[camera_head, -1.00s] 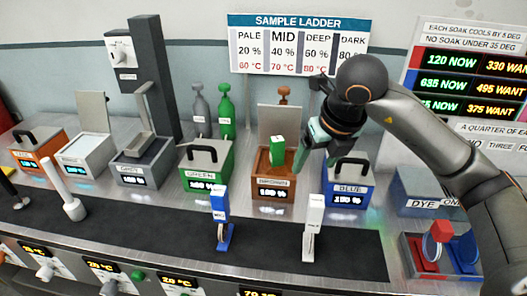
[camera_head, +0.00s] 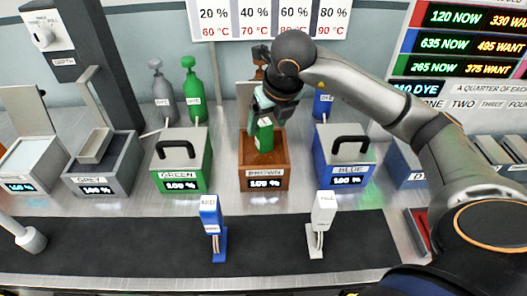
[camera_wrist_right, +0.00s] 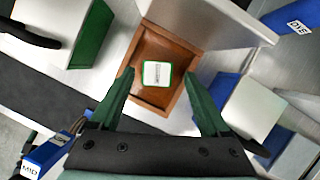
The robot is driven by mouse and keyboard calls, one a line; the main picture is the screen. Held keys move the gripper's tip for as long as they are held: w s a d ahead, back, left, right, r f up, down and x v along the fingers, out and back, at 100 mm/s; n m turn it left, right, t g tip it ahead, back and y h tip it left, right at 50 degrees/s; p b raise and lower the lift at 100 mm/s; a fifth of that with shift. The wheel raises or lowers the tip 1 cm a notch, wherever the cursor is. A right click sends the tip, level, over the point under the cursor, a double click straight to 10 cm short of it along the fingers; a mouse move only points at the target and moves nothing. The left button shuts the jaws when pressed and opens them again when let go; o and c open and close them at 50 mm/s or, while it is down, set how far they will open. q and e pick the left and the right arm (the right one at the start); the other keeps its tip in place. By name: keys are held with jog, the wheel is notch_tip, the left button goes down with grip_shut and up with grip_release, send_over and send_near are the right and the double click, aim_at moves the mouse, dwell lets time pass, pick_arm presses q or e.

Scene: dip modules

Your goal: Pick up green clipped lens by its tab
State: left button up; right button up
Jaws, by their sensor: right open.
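The green clipped lens (camera_head: 264,137) stands in the open brown box (camera_head: 264,172), its white-labelled tab upward. In the right wrist view the green-edged white tab (camera_wrist_right: 157,74) shows from above inside the brown box (camera_wrist_right: 184,47). My right gripper (camera_head: 262,108) is above the brown box, close over the tab. In the right wrist view its two green fingers (camera_wrist_right: 164,90) are spread wide, with the tab between and beyond their tips. Nothing is held. The lower part of the lens is hidden in the box. My left gripper is not in view.
The closed green box (camera_head: 181,165) and blue box (camera_head: 342,160) with black handles flank the brown box. The brown box's raised lid stands behind. A blue clip (camera_head: 212,225) and a white clip (camera_head: 321,222) stand on the black mat (camera_head: 120,240) in front.

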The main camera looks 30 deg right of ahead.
aim_at(264, 149)
jog(key=shift+p+x, duration=0.4)
jog(key=shift+x, duration=2.55)
jog(key=shift+w+a, duration=0.1)
jog(key=shift+a, duration=0.05)
jog(key=shift+r, duration=0.1)
grip_shut()
